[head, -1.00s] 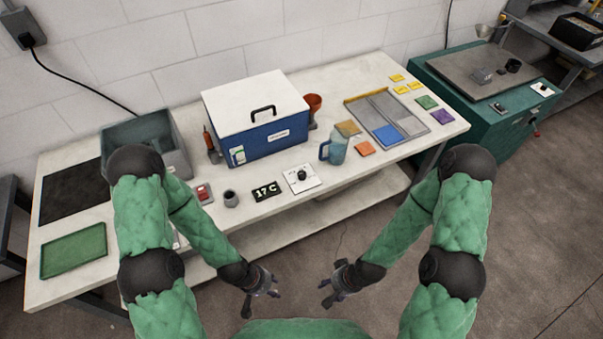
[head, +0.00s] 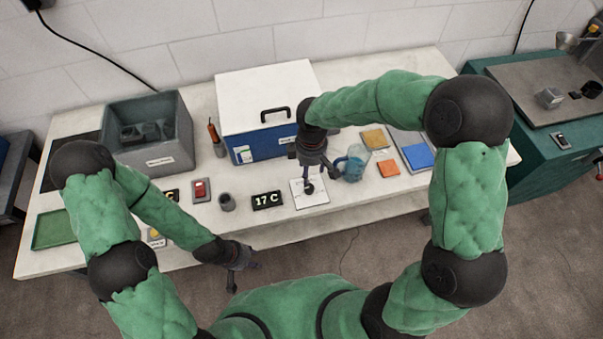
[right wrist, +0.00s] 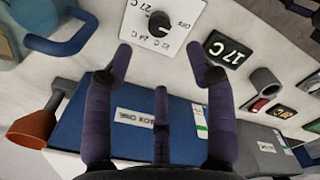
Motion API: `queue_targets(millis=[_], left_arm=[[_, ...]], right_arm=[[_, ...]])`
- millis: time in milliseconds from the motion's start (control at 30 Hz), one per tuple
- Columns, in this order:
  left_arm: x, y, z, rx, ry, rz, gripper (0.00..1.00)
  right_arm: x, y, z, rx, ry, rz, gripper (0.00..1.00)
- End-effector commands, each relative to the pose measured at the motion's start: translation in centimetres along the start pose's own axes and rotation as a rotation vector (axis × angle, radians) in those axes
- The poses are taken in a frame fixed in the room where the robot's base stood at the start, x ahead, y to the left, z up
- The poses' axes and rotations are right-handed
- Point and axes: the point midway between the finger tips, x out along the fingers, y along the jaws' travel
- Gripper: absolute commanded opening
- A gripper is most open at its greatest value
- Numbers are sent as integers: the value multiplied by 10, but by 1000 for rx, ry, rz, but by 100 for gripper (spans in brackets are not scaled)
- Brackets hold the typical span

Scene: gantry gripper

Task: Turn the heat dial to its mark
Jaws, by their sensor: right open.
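The heat dial is a black knob on a white plate, at the table's front edge. In the right wrist view, the knob (right wrist: 159,24) sits at the top, with upside-down markings around it. In the head view the plate (head: 312,199) shows below my right gripper (head: 311,184), which largely covers the knob. My right gripper is open; in its wrist view the fingers (right wrist: 159,50) are spread and apart from the knob. A display (head: 268,200) reading 17 C stands left of the plate. My left gripper (head: 242,279) hangs off the table's front, its fingers apparently apart and empty.
A blue box with a white lid (head: 262,92) stands behind the dial. A blue jug (head: 352,165) is close to the right of my right gripper. A grey bin (head: 150,140) stands further left.

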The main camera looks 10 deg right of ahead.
Motion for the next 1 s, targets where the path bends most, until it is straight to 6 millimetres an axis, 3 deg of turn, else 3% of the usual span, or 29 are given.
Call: queue_targets(millis=[167, 500, 700, 1000], left_arm=[[4, -1, 0, 0, -1, 0, 40], [20, -7, 0, 0, -1, 0, 40], [27, -10, -1, 0, -1, 0, 40], [29, -10, -1, 0, 0, 0, 40]], right_arm=[[10, 1, 1, -9, -8, 4, 56], [69, 1, 1, -7, -7, 2, 56], [95, 1, 2, -6, -6, 3, 56], [106, 1, 1, -6, -4, 4, 56]])
